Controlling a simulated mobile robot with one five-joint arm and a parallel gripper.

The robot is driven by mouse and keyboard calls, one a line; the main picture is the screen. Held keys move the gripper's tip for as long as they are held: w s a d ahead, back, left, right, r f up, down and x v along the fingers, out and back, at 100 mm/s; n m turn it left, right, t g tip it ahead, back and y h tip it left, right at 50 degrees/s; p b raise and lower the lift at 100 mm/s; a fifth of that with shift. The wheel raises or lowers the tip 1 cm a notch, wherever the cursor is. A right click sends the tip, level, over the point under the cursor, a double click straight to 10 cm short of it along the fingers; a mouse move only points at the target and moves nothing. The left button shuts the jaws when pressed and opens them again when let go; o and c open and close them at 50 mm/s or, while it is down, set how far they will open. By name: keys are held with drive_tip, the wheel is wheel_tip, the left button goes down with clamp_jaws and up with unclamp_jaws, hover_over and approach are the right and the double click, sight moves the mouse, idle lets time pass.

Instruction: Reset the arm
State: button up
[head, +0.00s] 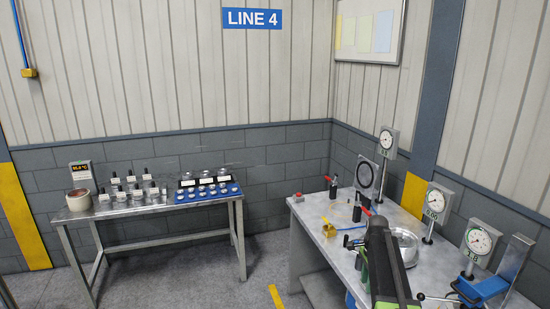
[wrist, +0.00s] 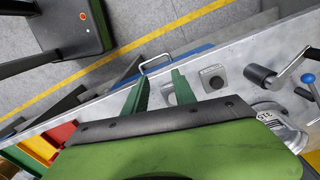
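My gripper (wrist: 158,82) shows in the wrist view with two green fingers held apart. I see nothing gripped between them. The fingers reach over the near edge of the grey workbench (wrist: 232,60), and a small grey fitting shows behind them. In the head view my dark arm (head: 383,255) with green parts extends over the same workbench (head: 318,210) at the right, in front of a round metal pan (head: 403,245). The fingertips are hard to make out in the head view.
Dial gauges on stands (head: 437,203) line the workbench's right side. A crank handle (wrist: 262,75) and a blue knob (wrist: 308,78) stick up near the gripper. Red and yellow bins (wrist: 60,135) are at lower left. A second table (head: 150,207) holds several small parts. Floor lies between.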

drive_tip(key=s+a+f+n+b, duration=0.4)
drive_tip(key=s+a+f, duration=0.15)
drive_tip(key=a, duration=0.25)
drive_tip(key=s+a+f+n+b, duration=0.4)
drive_tip(key=s+a+f, duration=0.15)
drive_tip(key=a, duration=0.25)
drive_tip(key=s+a+n, duration=0.2)
drive_tip(key=s+n, duration=0.5)
drive_tip(key=n, duration=0.2)
drive_tip(key=shift+r+p, duration=0.35)
drive_tip(key=shift+r, duration=0.05)
drive_tip(key=shift+s+a, duration=0.1)
